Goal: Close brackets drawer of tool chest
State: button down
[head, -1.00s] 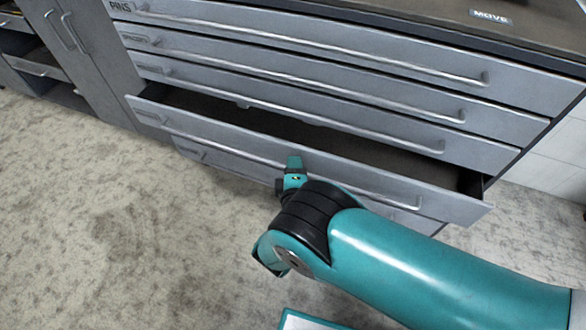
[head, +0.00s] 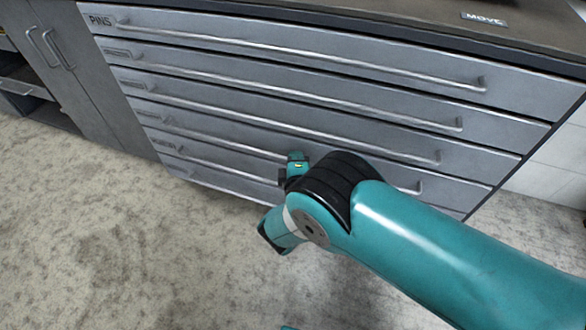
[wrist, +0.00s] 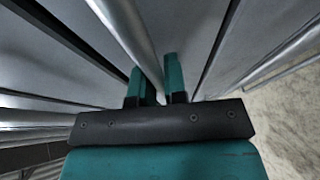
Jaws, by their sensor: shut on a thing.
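The grey tool chest (head: 300,62) has several stacked drawers with long bar handles. The fourth drawer from the top (head: 215,136) stands flush or nearly flush with the others; its small label is too blurred to read. My gripper (head: 297,157) is at this drawer's handle, near its middle. In the wrist view, my gripper (wrist: 154,72) has its two teal fingers on either side of the handle bar (wrist: 126,33), shut on it. My arm hides the right part of the lower drawers.
A "PINS" label marks the top drawer (head: 260,43). A "MOVE" plate (head: 485,19) lies on the dark chest top. A grey cabinet (head: 85,80) stands to the left. The mottled floor (head: 110,240) in front is clear.

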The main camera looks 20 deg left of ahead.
jog(key=shift+w+r, duration=0.1)
jog(key=shift+w, duration=0.05)
jog(key=c, duration=1.2)
grip_release()
jog(key=shift+w, duration=0.1)
jog(key=shift+p+v, duration=4.6)
jog(key=shift+v, duration=4.15)
jog(key=shift+w, duration=0.1)
